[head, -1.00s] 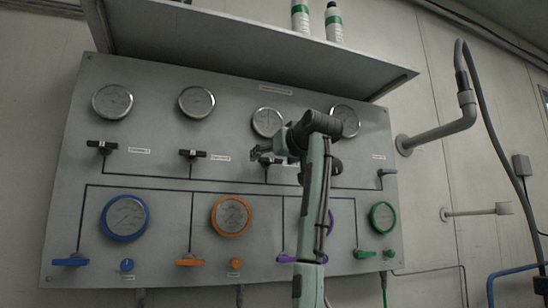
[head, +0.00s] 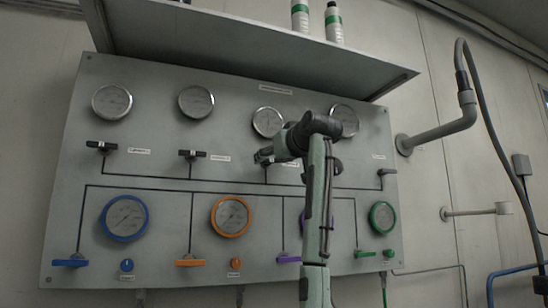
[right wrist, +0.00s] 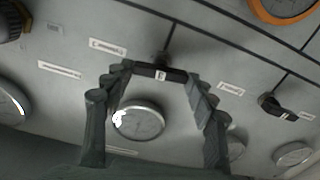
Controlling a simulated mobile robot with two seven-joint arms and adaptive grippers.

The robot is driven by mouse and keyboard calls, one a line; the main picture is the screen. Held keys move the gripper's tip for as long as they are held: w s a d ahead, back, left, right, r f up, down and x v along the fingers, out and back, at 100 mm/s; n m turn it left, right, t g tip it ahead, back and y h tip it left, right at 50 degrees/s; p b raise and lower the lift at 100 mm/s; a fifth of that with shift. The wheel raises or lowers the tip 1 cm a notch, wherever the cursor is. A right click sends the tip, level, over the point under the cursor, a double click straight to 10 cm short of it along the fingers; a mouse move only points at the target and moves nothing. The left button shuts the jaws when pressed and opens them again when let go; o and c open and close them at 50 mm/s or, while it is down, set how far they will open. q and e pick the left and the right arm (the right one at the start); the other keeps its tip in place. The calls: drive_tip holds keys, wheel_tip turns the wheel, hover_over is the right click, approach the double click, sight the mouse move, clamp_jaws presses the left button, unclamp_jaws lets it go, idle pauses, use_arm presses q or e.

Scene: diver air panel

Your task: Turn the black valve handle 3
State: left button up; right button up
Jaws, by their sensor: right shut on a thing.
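Black valve handle 3 (right wrist: 160,73) is a short dark bar on a stem, the third from the left in the upper row of the grey panel (head: 160,88). My right gripper (right wrist: 161,75) is shut on it, with one finger at each end of the bar in the right wrist view. The bar lies about level there. In the head view, my right gripper (head: 264,157) is at the panel below the third upper gauge (head: 267,121) and mostly covers the handle. My left gripper is not in view.
Other black handles sit to the left (head: 102,146), (head: 192,154) and to the right (head: 387,172). Coloured gauges and handles, such as the blue gauge (head: 125,217), line the lower row. A shelf (head: 250,45) with bottles juts out above the panel.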

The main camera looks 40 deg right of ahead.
drive_tip(key=n+p, duration=0.5)
drive_tip(key=n, duration=0.4)
drive_tip(key=shift+n, duration=0.4)
drive_tip(key=n+p, duration=0.1)
drive_tip(key=n, duration=0.2)
drive_tip(key=shift+a+p, duration=0.1)
drive_tip(key=shift+p, duration=0.25)
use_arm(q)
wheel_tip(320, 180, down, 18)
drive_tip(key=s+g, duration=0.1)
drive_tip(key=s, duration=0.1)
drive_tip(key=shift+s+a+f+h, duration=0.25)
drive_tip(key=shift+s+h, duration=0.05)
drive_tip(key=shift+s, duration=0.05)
use_arm(e)
drive_tip(key=shift+f+n, duration=0.15)
drive_tip(key=shift+n, duration=0.85)
drive_tip(key=o, duration=1.2)
drive_tip(key=shift+c, duration=0.2)
drive_tip(key=v, duration=1.2)
